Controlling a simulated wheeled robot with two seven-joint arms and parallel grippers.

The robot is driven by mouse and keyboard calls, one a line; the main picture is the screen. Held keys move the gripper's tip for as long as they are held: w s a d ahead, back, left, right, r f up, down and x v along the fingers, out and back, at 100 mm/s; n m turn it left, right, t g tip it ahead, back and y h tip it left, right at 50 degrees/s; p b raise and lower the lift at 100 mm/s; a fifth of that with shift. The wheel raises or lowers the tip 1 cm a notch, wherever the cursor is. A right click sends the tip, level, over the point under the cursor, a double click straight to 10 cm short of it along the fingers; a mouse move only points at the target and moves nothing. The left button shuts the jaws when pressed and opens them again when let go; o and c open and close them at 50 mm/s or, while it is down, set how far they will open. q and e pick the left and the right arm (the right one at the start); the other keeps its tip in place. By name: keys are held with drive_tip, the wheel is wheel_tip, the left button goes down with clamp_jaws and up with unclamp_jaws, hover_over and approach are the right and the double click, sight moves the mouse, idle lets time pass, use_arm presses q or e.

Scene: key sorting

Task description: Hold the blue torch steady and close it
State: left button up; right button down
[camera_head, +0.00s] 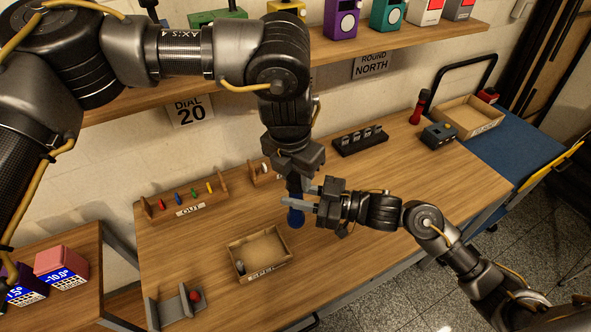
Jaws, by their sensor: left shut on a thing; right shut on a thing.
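The blue torch (295,217) is held above the table, with its round blue end pointing down. My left gripper (294,182) comes down from above and is shut on the torch's upper part. My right gripper (302,197) reaches in from the right, its fingers shut on the torch just above the blue end. Most of the torch's body is hidden by the two grippers. I cannot tell whether its parts meet fully.
A shallow wooden tray (288,258) lies below and left of the torch. A rack with small coloured items (160,206) marked OUT stands behind it. A black rack (345,150), a dark green box (437,140) and a red torch (418,110) stand further right. The table's front right is clear.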

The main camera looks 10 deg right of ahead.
use_arm(q)
drive_tip(key=shift+f, duration=0.7)
idle(0.6)
drive_tip(key=m, duration=0.3)
drive_tip(key=shift+m, duration=0.3)
drive_tip(key=m, duration=0.4)
drive_tip(key=shift+m+g, duration=0.3)
drive_tip(key=shift+g, duration=0.1)
drive_tip(key=m, duration=0.7)
drive_tip(key=shift+w+g, duration=0.1)
drive_tip(key=shift+g, duration=0.3)
drive_tip(key=m, duration=0.7)
drive_tip(key=shift+g, duration=0.3)
drive_tip(key=m, duration=0.3)
drive_tip(key=m+y, duration=0.1)
drive_tip(key=m, duration=0.2)
drive_tip(key=shift+d+f, duration=0.1)
drive_tip(key=shift+d, duration=0.1)
drive_tip(key=shift+a+m, duration=0.1)
drive_tip(key=shift+m, duration=0.4)
